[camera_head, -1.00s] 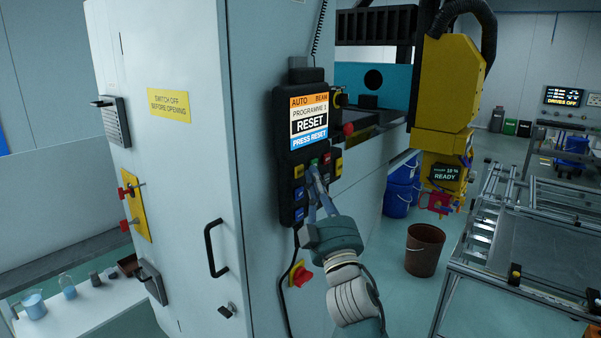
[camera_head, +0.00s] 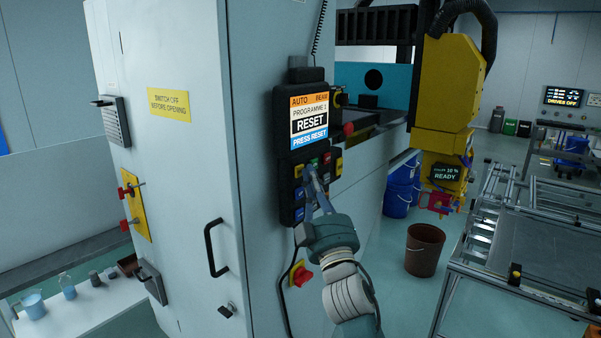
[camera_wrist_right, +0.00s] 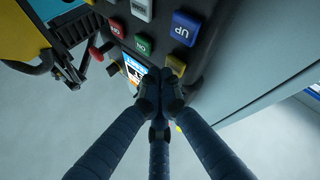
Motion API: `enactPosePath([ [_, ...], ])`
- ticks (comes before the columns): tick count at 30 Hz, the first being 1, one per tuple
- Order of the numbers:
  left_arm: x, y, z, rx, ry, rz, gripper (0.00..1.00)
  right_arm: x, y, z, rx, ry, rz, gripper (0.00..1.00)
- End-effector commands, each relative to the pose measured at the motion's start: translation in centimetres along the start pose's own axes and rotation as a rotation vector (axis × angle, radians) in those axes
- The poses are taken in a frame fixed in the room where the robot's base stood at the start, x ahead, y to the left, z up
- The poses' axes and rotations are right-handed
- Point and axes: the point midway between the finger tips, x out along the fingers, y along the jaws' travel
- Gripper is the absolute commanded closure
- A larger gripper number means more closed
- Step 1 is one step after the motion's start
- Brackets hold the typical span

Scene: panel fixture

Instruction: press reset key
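A black control pendant (camera_head: 285,120) hangs on the grey cabinet; its screen (camera_head: 309,122) reads "RESET" and "PRESS RESET". Below the screen are coloured keys, including a green key (camera_head: 314,162), a red key (camera_head: 326,158) and a blue key (camera_head: 299,194). No key label reading reset is legible. My right gripper (camera_head: 310,172) has its fingers together, with the tips over the keypad, just below the green key. In the right wrist view the closed fingertips (camera_wrist_right: 160,78) lie near a yellow key (camera_wrist_right: 176,65) and a green key (camera_wrist_right: 143,44). Contact cannot be told. My left gripper is out of view.
The cabinet has a black handle (camera_head: 213,248) and a red switch on a yellow plate (camera_head: 300,274) below the pendant. A yellow machine head (camera_head: 445,90), a brown bucket (camera_head: 424,250) and a roller frame (camera_head: 510,240) stand to the right.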

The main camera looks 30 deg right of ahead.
Motion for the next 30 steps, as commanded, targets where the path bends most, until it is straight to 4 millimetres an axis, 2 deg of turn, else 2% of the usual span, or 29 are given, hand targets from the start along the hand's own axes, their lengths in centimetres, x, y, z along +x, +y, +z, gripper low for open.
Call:
enactPosePath([
  [30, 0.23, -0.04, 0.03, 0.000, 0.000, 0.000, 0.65, 0.57, -0.62, -0.01, 0.001, 0.000, 0.000, 1.00],
])
